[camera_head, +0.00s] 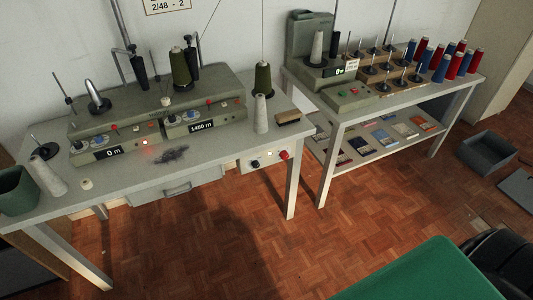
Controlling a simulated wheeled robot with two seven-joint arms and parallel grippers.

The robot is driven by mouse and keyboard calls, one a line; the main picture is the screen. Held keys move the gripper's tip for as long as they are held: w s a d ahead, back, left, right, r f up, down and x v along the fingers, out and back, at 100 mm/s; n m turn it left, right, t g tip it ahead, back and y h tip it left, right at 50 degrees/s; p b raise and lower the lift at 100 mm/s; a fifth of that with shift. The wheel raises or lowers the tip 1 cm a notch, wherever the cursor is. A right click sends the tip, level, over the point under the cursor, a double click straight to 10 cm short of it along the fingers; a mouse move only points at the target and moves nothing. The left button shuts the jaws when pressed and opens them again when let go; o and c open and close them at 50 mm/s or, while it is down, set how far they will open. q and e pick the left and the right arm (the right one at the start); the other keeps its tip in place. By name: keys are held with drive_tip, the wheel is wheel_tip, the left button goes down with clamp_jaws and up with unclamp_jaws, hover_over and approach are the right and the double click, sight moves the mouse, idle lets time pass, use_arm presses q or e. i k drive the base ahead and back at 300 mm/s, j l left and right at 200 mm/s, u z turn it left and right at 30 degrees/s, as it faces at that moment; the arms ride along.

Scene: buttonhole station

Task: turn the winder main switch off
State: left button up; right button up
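The winder (160,108) is a grey two-unit machine on the left table. Its displays read 0 m (114,153) and 1450 m (201,127). A pale switch box (270,160) sits under the table's front right corner, with a black rotary knob (255,164), a small light-coloured part and a red knob (284,155). No label is readable, so I cannot tell for sure which is the main switch. Neither of my grippers shows.
Dark fluff lies before the winder. A second table holds red and blue spools. Parquet floor (235,235) is open in front; a green surface (430,275) is nearest.

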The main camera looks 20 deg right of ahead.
sight(284, 154)
drive_tip(key=z, duration=0.85)
drive_tip(key=i+l+z, duration=0.2)
drive_tip(key=l+z, duration=0.2)
drive_tip(key=i+l+z, duration=0.25)
drive_tip(key=z, duration=0.15)
